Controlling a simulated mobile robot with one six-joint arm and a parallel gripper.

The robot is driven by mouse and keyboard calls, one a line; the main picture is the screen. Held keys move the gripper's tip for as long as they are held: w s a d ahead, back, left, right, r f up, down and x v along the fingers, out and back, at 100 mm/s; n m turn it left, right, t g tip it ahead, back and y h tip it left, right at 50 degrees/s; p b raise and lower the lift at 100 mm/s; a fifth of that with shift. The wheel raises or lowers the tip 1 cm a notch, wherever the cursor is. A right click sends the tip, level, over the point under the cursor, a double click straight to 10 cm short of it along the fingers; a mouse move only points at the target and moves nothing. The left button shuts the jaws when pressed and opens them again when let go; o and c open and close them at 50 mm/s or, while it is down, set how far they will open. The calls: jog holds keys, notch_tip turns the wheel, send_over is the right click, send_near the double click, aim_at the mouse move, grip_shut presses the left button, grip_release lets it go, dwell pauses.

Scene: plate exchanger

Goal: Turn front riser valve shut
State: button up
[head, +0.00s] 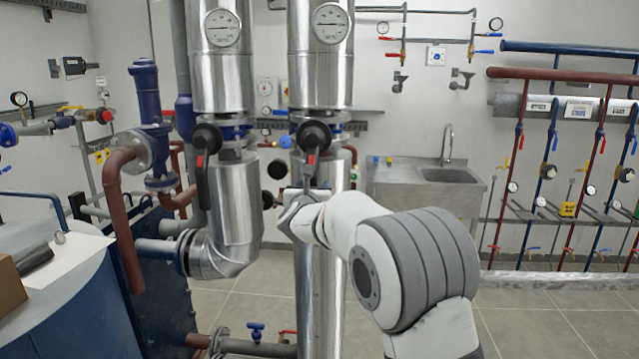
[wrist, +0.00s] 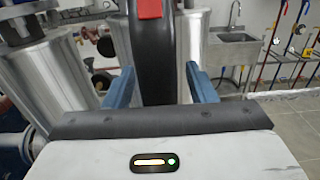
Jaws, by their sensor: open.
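Two steel-clad risers stand in the head view, each with a black-hubbed valve carrying a red-and-black lever. My gripper (head: 297,200) is at the valve (head: 313,135) on the right-hand riser, whose lever (head: 311,166) hangs down. In the wrist view the black lever (wrist: 153,50), with a red part at its top, stands between my blue fingers (wrist: 160,80). The fingers are open, one on each side, with visible gaps. The lever's lower end is hidden behind my gripper. The left-hand riser's valve (head: 207,138) also has its lever hanging down.
The left riser's elbow pipe (head: 225,250) and a dark blue plate exchanger (head: 160,290) stand to the left. A small blue-handled valve (head: 256,330) sits low in front. A steel sink (head: 445,176) is behind on the right. Tiled floor (head: 545,310) on the right is clear.

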jog(key=shift+w, duration=0.2)
jog(key=shift+c, duration=0.2)
grip_shut()
